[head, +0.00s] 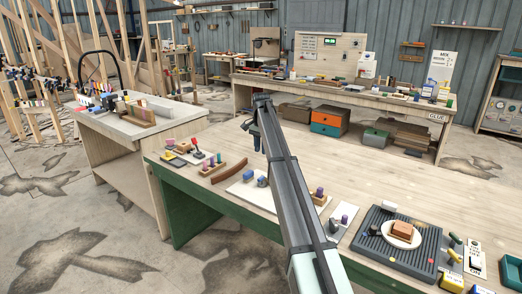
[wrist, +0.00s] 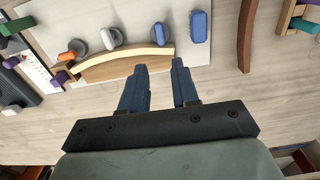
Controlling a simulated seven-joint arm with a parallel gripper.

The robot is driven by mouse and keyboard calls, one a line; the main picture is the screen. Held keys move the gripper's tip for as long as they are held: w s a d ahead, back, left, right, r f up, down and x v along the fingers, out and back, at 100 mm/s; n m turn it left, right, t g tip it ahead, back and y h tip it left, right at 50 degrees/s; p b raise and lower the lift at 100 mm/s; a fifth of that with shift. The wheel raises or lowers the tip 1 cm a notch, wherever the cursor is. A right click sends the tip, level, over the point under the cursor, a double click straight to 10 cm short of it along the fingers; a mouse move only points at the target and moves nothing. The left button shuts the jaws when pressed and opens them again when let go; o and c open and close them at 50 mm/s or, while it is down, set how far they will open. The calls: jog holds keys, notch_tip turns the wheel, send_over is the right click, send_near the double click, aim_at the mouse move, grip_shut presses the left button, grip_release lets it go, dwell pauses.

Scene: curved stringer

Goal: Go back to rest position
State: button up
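My gripper (wrist: 158,64) is open and empty in the wrist view, its two dark blue fingers apart with bare board and table between and below them. A light wooden curved piece (wrist: 112,63) lies on a white board (wrist: 185,64), just beyond the fingertips and to their left. A dark brown curved strip (wrist: 246,35) lies on the table to the right; it also shows in the head view (head: 229,173). In the head view my gripper (head: 257,143) hangs above the table, and my arm hides part of the white board.
Blue blocks (wrist: 199,26) and knobs with white (wrist: 114,37) and orange (wrist: 68,56) parts sit on the board.

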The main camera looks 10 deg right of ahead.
jog(key=s+a+f+n+g+y, duration=0.1)
jog(key=s+a+f+n+g, duration=0.15)
jog(key=s+f, duration=0.95)
jog(key=s+a+f+n+g+y, duration=0.15)
jog(key=s+a+f, duration=0.25)
jog(key=s+f, duration=0.8)
jog(key=s+d+f+n+h, duration=0.1)
jog(key=s+d+f+n, duration=0.15)
jog(key=s+f, duration=1.9)
jog(key=s+d+f+n+g, duration=0.1)
jog(key=s+f, duration=0.4)
jog(key=s, duration=0.6)
jog(key=s+d+f+g+h, duration=0.1)
jog(key=s+f, duration=0.4)
jog(key=s, duration=0.6)
jog(key=s+d+f+n, duration=0.1)
jog(key=s+d+f, duration=0.2)
jog(key=s, duration=0.8)
jog(key=shift+f+n+g, duration=0.35)
jog(key=shift+f+g, duration=0.05)
jog(key=shift+f, duration=0.5)
jog(key=shift+w+h, duration=0.1)
jog(key=shift+h, duration=0.15)
